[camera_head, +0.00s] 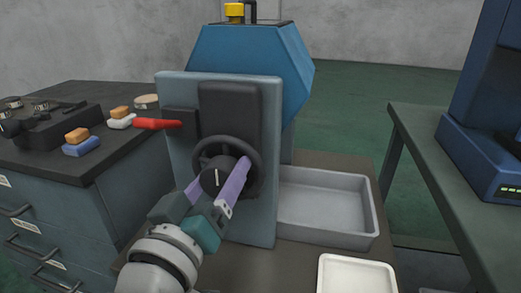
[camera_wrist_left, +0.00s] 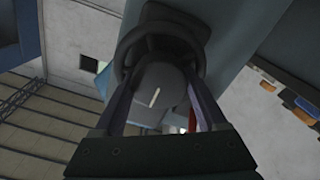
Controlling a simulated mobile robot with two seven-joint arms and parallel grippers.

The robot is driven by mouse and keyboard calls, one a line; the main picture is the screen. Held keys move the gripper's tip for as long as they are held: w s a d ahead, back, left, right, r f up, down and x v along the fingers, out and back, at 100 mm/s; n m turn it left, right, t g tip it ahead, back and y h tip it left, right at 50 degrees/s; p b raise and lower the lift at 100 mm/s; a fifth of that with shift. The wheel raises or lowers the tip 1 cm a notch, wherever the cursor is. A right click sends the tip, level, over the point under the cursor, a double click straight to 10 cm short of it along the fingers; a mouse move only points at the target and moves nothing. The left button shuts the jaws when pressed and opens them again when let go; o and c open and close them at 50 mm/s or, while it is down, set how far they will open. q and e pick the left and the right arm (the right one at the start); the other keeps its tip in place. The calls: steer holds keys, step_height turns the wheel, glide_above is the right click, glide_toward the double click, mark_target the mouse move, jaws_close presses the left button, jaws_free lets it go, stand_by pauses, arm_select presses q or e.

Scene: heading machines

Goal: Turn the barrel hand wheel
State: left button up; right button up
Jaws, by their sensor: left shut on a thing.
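The barrel hand wheel is a dark ring (camera_head: 229,141) with a dark round hub (camera_head: 212,182) that bears a white line. It sits on the front plate (camera_head: 262,212) of a blue machine (camera_head: 245,60). My left gripper (camera_head: 219,172) has its two purple fingers on either side of the hub, shut on it. In the left wrist view the hub (camera_wrist_left: 158,92) fills the space between the fingers, its white line slightly tilted. The wheel ring (camera_wrist_left: 163,22) shows behind it. My right gripper is in neither view.
A red lever (camera_head: 157,124) sticks out left of the wheel. A grey tray (camera_head: 325,208) and a cream tray (camera_head: 356,275) stand to the right. A drawer cabinet (camera_head: 60,215) with small tools is at left, and another bench (camera_head: 440,180) at right.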

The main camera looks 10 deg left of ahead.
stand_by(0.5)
arm_select(q)
steer(key=o, duration=1.3)
steer(key=s, duration=0.6)
steer(key=s+p, duration=0.1)
steer(key=s, duration=0.3)
steer(key=shift+a+f, duration=0.1)
steer(key=shift+a, duration=0.15)
